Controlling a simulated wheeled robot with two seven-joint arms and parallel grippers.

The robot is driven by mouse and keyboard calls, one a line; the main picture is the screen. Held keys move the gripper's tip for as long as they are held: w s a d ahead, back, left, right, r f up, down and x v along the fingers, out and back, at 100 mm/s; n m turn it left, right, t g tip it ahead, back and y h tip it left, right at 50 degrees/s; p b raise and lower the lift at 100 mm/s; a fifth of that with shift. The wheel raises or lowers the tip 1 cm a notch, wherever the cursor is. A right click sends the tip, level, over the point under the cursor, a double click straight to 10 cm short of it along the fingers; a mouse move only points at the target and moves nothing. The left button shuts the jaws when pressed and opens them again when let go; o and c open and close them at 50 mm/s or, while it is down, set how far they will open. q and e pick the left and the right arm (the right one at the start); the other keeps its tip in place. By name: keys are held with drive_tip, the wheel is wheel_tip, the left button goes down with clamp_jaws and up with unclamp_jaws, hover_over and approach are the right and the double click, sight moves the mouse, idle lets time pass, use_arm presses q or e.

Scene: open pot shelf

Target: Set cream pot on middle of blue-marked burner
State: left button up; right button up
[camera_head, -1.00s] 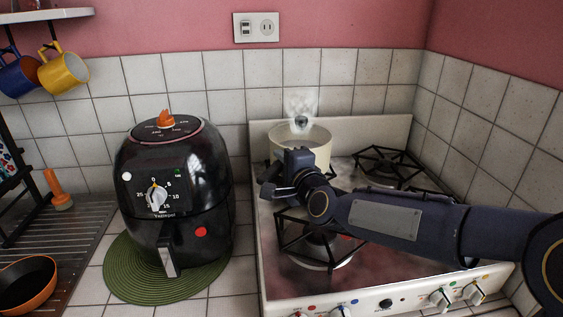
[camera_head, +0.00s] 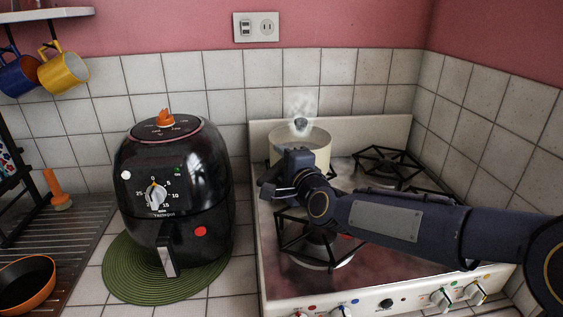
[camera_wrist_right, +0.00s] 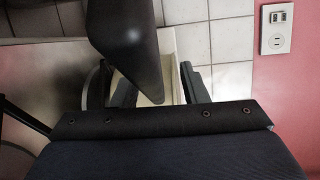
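The cream pot (camera_head: 312,150) stands at the back left of the stove, with a clear, dark-knobbed lid (camera_head: 300,122) above it. My right gripper (camera_head: 272,188) is at the pot's front left side and hides part of its wall. In the right wrist view its two fingers (camera_wrist_right: 148,88) stand apart. A dark, rounded handle-like piece (camera_wrist_right: 130,45) reaches between them, with a strip of cream pot beside it; contact is unclear. A blue mark (camera_head: 354,301) shows on the stove's front panel; which burner it belongs to is unclear. My left gripper is out of view.
The front left burner (camera_head: 318,243) and back right burner (camera_head: 388,162) are bare. A black air fryer (camera_head: 180,200) stands left of the stove on a green mat (camera_head: 120,283). Tiled walls close the back and right. An orange pan (camera_head: 28,285) is at far left.

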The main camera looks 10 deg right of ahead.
drive_tip(key=shift+f, duration=0.3)
drive_tip(key=b+v, duration=0.1)
drive_tip(key=v, duration=0.6)
drive_tip(key=shift+s+r, duration=0.3)
drive_tip(key=shift+s, duration=0.05)
drive_tip(key=shift+d, duration=0.1)
